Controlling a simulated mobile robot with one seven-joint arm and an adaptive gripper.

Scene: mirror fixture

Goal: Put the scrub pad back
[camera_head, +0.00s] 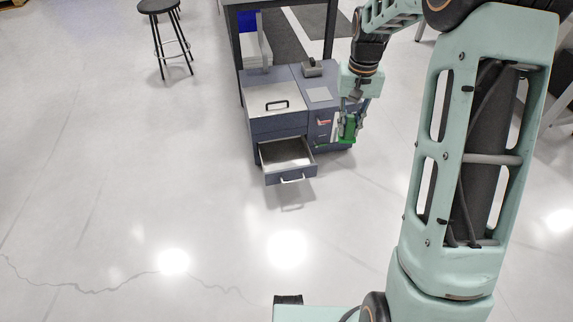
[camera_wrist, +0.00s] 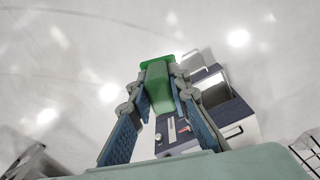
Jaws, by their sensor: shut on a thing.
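My gripper (camera_head: 349,118) is shut on a green block-like thing (camera_head: 347,130), which I take to be the scrub pad. It hangs in front of the right part of a grey-blue cabinet (camera_head: 263,127). In the wrist view the green pad (camera_wrist: 157,70) sits between the fingertips of my gripper (camera_wrist: 158,88). Its far end sticks out beyond them. The cabinet's lower left drawer (camera_head: 291,179) is pulled open to the left of my gripper. My gripper hides part of the cabinet's right front.
The cabinet top holds a white panel with a black handle (camera_head: 277,104) and a small grey object (camera_head: 312,67). A dark-framed table (camera_head: 239,58) stands over it. A black stool (camera_head: 167,35) is at the back left. The floor in front of the drawer is clear.

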